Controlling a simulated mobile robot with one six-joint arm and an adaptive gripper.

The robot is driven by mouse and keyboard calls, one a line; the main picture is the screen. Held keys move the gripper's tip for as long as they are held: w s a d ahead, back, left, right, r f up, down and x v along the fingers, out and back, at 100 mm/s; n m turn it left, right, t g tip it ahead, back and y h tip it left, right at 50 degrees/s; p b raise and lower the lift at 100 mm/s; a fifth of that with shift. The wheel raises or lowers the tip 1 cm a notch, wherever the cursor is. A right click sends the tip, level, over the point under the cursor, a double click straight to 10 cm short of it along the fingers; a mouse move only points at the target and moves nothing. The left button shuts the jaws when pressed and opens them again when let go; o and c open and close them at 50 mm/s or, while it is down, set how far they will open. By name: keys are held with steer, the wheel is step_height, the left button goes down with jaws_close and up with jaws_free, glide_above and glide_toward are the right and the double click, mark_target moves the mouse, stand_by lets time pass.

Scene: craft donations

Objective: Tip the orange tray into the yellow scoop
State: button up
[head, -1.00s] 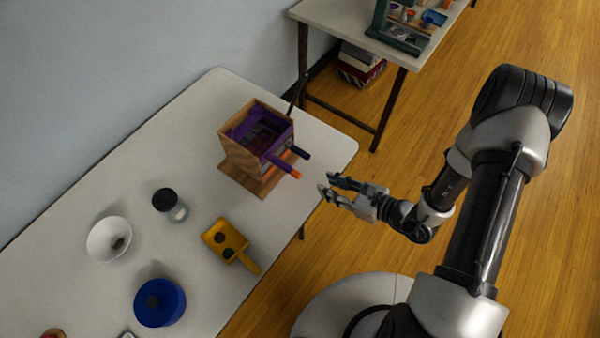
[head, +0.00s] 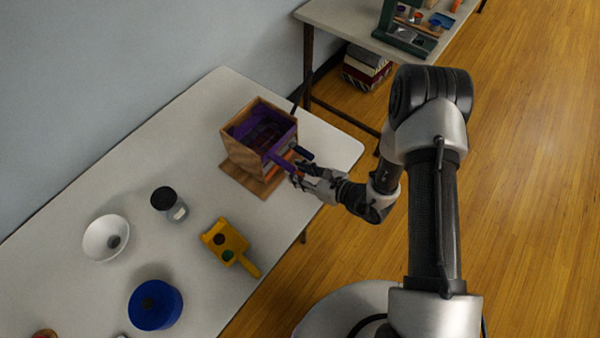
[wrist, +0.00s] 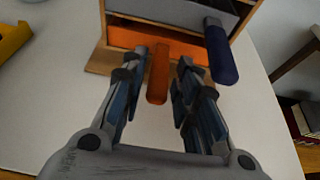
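The orange tray (wrist: 125,38) sits in the lowest visible slot of a wooden rack (head: 262,183), its orange handle (wrist: 158,78) sticking out toward me. My gripper (wrist: 162,75) is open, with one finger on each side of that handle; I see gaps between handle and fingers. In the head view my gripper (head: 297,174) is at the rack's front and hides most of the orange handle. The yellow scoop (head: 216,239) lies on the table left of the rack, its handle toward the front edge.

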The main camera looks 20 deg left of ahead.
steer(key=shift+c, duration=0.4)
jaws_close()
stand_by(0.4)
steer(key=shift+r, duration=0.2)
steer(key=shift+d, duration=0.1)
steer(key=s+d, duration=0.3)
steer(key=d, duration=0.4)
steer(key=s+d, duration=0.3)
steer(key=d, duration=0.5)
steer(key=shift+s+d, duration=0.3)
stand_by(1.3)
